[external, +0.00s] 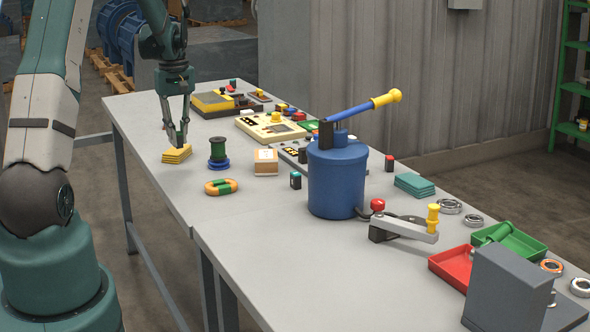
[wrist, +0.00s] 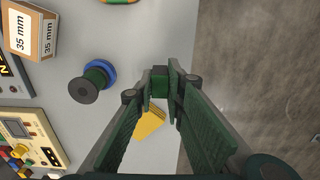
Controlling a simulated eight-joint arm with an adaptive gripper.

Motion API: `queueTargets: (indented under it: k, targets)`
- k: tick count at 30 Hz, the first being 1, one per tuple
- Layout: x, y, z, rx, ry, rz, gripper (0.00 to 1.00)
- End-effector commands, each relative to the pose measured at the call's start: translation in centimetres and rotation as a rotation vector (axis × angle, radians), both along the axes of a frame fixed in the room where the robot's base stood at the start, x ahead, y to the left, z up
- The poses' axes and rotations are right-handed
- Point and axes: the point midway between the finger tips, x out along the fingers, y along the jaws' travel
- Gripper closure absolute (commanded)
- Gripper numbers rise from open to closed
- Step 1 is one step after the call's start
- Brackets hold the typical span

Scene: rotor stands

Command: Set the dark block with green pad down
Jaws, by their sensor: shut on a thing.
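My gripper (external: 180,138) is shut on the dark block with green pad. In the wrist view the block's green face (wrist: 160,84) shows between the fingertips, and the fingers hide its sides. In the external view the block is too small and covered by the fingers to make out clearly. The fingers point down over the left part of the table (external: 260,235), at a stack of yellow pads (external: 175,155). The stack also shows beside the fingers in the wrist view (wrist: 150,124). I cannot tell whether the block touches the stack.
A green spool (external: 218,150) with a blue base stands right of the stack. Yellow devices (external: 270,127) lie farther back. The table's edge runs close by the gripper. A blue drum (external: 337,180) stands mid-table.

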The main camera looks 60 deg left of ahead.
Motion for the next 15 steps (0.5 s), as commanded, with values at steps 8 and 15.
queueTargets:
  k: [8,15]
  targets:
    - [0.0,0.0,-2.1,0.000,0.000,0.000,0.99]
    - [0.0,0.0,-5.3,0.000,0.000,0.000,0.99]
